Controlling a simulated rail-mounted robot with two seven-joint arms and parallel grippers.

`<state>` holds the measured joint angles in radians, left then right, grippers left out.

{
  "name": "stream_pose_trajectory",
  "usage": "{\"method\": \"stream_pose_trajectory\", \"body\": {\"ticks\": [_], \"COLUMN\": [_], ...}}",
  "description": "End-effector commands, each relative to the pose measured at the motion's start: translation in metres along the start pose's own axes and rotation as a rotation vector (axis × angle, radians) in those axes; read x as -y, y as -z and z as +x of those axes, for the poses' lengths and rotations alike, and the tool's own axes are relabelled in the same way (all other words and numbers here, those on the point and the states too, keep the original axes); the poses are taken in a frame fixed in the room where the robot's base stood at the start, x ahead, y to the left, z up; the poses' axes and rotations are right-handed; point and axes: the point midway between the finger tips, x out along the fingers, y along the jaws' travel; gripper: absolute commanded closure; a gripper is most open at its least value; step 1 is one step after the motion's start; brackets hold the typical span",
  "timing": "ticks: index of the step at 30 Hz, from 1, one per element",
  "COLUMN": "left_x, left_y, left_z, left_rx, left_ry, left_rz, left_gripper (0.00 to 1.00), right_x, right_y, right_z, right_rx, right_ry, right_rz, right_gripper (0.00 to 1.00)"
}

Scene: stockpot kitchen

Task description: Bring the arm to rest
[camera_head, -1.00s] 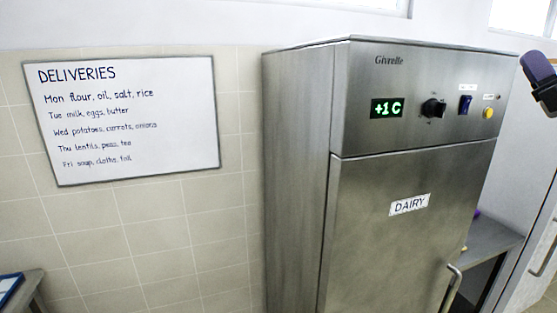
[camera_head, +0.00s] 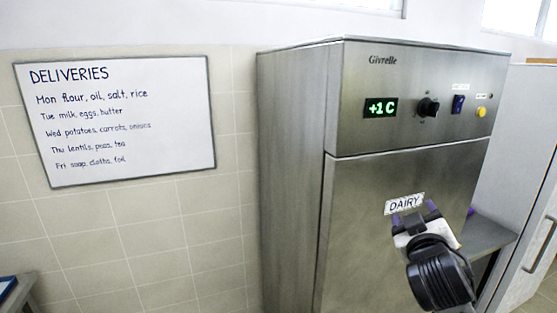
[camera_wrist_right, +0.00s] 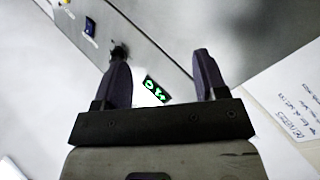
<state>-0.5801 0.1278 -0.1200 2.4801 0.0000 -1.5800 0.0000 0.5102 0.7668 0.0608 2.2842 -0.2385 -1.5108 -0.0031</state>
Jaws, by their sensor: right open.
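My right gripper (camera_head: 415,215) is in the lower right of the head view, in front of the fridge door. It is open, and its two fingers stand apart with nothing between them. In the right wrist view the open fingers (camera_wrist_right: 160,80) point toward the fridge, and its green display (camera_wrist_right: 155,90) shows between them. My left gripper is in neither view.
The steel fridge (camera_head: 300,180) has a door labelled DAIRY, a knob (camera_head: 428,107) and a +1 C display. A deliveries whiteboard (camera_head: 120,160) hangs on the tiled wall. A steel counter (camera_head: 488,236) stands right of the fridge.

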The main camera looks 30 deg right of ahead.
Motion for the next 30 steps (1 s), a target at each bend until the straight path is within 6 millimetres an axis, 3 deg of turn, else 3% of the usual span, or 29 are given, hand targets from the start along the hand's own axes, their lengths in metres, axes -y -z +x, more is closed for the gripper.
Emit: {"method": "stream_pose_trajectory", "body": {"ticks": [1, 6, 12, 15, 21, 30], "left_x": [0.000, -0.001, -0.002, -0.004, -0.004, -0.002], "left_y": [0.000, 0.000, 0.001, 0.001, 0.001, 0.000], "left_z": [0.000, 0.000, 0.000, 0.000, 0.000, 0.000], "left_rx": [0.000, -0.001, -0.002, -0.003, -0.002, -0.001], "left_ry": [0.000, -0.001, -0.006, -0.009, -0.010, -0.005], "left_rz": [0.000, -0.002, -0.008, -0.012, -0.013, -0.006], "left_gripper": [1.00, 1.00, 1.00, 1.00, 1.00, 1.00], "right_x": [0.035, 0.135, 0.227, 0.258, 0.290, 0.285], "right_y": [-0.017, -0.070, -0.140, -0.180, -0.254, -0.326], "right_z": [-0.011, -0.064, -0.155, -0.207, -0.299, -0.382], "right_rx": [0.037, 0.138, 0.267, 0.371, 0.604, 0.848], "right_ry": [0.099, 0.415, 0.734, 0.853, 1.015, 1.099], "right_rz": [-0.007, -0.027, -0.020, -0.011, -0.005, -0.039], "right_gripper": [0.34, 0.34, 0.34, 0.34, 0.34, 0.34]}}
